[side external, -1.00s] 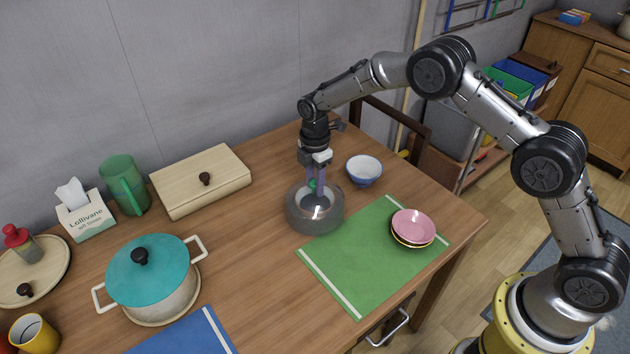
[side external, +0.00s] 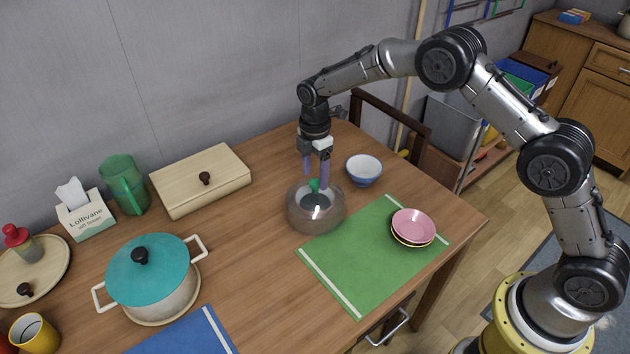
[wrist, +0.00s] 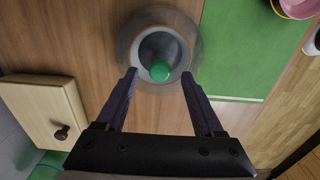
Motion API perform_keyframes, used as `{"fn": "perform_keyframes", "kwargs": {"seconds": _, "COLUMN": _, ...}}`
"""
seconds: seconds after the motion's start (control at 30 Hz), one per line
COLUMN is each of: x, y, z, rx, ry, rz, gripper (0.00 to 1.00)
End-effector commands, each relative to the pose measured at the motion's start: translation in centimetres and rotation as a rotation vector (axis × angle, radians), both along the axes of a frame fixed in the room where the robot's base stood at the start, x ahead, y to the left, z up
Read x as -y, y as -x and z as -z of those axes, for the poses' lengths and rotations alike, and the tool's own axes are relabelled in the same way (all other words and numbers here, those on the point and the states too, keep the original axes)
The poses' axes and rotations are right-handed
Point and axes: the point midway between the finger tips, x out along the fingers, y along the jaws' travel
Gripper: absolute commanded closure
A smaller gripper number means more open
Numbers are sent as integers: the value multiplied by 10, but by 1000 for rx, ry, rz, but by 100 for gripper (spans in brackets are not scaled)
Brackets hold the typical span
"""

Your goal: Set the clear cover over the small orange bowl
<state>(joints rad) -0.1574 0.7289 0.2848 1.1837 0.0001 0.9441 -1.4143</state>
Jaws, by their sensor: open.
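The clear cover (side external: 331,211) is a round, smoky see-through dome with a green knob (side external: 314,185). It sits on the wooden table, left of the green mat's far corner; the wrist view also shows the cover (wrist: 187,28) and its knob (wrist: 160,71). Something grey shows through its top. My gripper (side external: 316,177) is open above the cover, its purple fingers either side of the knob and apart from it. No plainly orange bowl shows. A pink bowl (side external: 413,224) stands on the mat, with a yellow-orange rim beneath it; I cannot tell whether that is the orange bowl.
A blue-and-white bowl (side external: 364,169) stands just right of the cover. The green mat (side external: 350,265) is mostly bare. A wooden box (side external: 200,180), a teal-lidded pot (side external: 150,280) and a green jug (side external: 125,185) stand to the left.

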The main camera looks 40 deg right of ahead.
Motion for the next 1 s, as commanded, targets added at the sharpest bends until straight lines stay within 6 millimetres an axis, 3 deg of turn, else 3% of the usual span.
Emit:
{"fn": "perform_keyframes", "kwargs": {"seconds": 0.3, "x": 0, "y": -1, "z": -70, "rx": 4, "ry": -1, "rz": 0, "gripper": 31}}
{"fn": "perform_keyframes", "kwargs": {"seconds": 0.67, "x": 3, "y": -1, "z": -111, "rx": 14, "ry": -2, "rz": 5, "gripper": 31}}
{"fn": "perform_keyframes", "kwargs": {"seconds": 0.77, "x": 7, "y": -4, "z": -143, "rx": 70, "ry": -10, "rz": 14, "gripper": 31}}
{"fn": "perform_keyframes", "kwargs": {"seconds": 0.83, "x": 13, "y": 2, "z": -175, "rx": 118, "ry": -17, "rz": 23, "gripper": 31}}
{"fn": "perform_keyframes", "kwargs": {"seconds": 1.0, "x": 33, "y": 45, "z": -251, "rx": 220, "ry": -31, "rz": 68, "gripper": 31}}
